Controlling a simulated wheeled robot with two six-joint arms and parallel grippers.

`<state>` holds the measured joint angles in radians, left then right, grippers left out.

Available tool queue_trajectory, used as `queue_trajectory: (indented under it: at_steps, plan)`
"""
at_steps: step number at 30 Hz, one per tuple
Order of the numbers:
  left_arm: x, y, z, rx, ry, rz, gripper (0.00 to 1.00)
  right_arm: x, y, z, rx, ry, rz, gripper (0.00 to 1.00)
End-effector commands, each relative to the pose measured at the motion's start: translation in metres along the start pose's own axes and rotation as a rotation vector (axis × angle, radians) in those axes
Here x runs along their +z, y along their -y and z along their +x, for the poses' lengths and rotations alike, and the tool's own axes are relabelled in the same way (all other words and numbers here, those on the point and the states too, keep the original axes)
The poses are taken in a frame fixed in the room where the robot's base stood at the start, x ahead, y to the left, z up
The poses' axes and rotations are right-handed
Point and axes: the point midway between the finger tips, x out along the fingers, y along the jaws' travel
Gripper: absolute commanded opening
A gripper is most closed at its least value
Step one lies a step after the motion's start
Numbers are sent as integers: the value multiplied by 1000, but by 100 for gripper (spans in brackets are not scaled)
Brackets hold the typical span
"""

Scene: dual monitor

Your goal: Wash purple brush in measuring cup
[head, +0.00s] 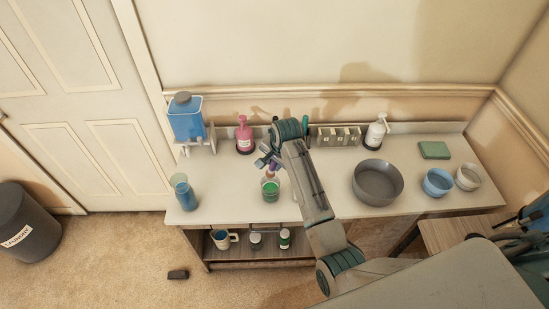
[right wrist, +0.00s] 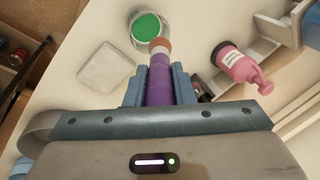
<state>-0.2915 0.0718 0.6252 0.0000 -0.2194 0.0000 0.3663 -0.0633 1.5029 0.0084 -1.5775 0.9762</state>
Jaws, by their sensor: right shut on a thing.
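My right gripper (head: 267,161) is shut on the purple brush (right wrist: 159,88), and its arm reaches over the counter. In the right wrist view the brush lies between the two blue fingers (right wrist: 160,82), with its brownish end toward the measuring cup. The clear measuring cup (head: 270,190) holds green liquid and stands on the counter just in front of the gripper; it also shows in the right wrist view (right wrist: 147,27). The brush's far end is at or over the cup's rim; I cannot tell whether it is inside. My left gripper is out of view.
A pink pump bottle (head: 244,135) and a blue dispenser (head: 186,118) stand behind and left. A blue tumbler (head: 184,192) stands at the left edge. A grey bowl (head: 378,182), blue bowl (head: 437,183) and white pump bottle (head: 376,132) are on the right.

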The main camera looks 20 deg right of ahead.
Motion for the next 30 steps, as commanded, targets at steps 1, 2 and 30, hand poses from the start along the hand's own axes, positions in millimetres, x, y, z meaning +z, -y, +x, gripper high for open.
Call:
queue_trajectory:
  at_steps: [1, 2, 30]
  plan:
    - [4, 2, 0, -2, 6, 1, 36, 0, -1, 4, 1, 1, 0, 2]
    - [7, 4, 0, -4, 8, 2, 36, 1, -2, 6, 0, 0, 0, 2]
    - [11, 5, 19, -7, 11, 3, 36, 8, -22, 76, 0, 0, 0, 2]
